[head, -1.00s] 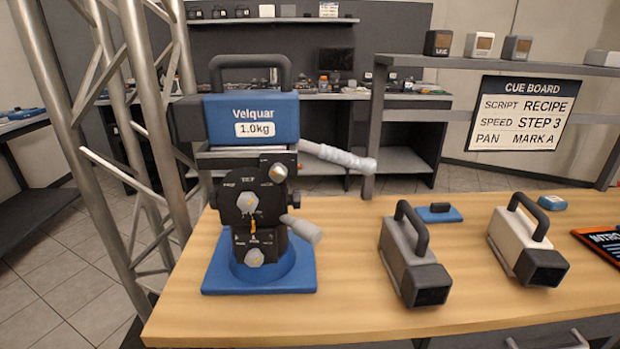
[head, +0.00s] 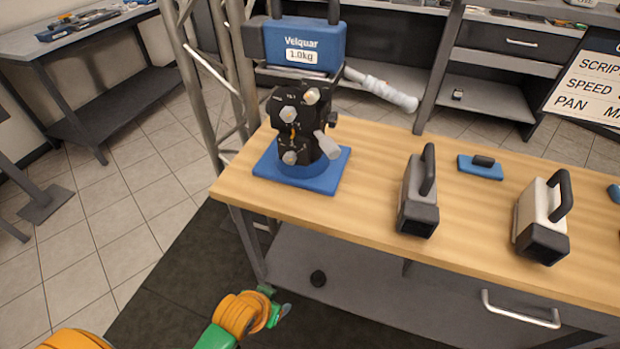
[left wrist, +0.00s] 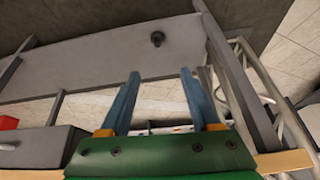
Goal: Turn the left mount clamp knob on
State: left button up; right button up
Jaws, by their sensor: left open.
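A black tripod-style head (head: 303,125) stands upright on a blue round-and-square base (head: 330,180) at the table's left end. It carries a blue camera (head: 330,35) labelled Velquar 1.0kg. Its front has pale knobs: an upper one (head: 311,96), a middle one (head: 288,114) and a low one (head: 290,157). Their labels are too small to read, so I cannot tell which is the mount clamp knob. My left gripper (head: 279,306) is low in front of the table, below and apart from the knobs. In the left wrist view its blue fingers (left wrist: 160,95) are spread and empty.
The wooden table (head: 370,190) holds a grey camera (head: 417,190), a white camera (head: 540,215) and a small blue plate (head: 488,169). A metal truss (head: 205,100) stands behind left. Floor left of the table is clear.

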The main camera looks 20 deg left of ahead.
pick_arm(q)
jog(key=w+r+n+t+p, duration=0.15)
jog(key=w+r+t, duration=0.4)
jog(key=r, duration=0.75)
jog(key=w+r+n+t+p, duration=0.1)
jog(key=w+r+n+t, duration=0.15)
jog(key=w+r, duration=0.8)
jog(key=t, duration=0.5)
send_near(310, 98)
jog(key=w, duration=0.2)
jog(key=shift+n, duration=0.3)
jog(key=w, duration=0.6)
jog(key=shift+w+p, duration=0.35)
jog(key=shift+w+d, duration=0.1)
jog(key=shift+w, duration=0.15)
grip_shut()
pick_arm(e)
notch_tip(310, 98, up, 4)
jog(key=shift+r, duration=0.2)
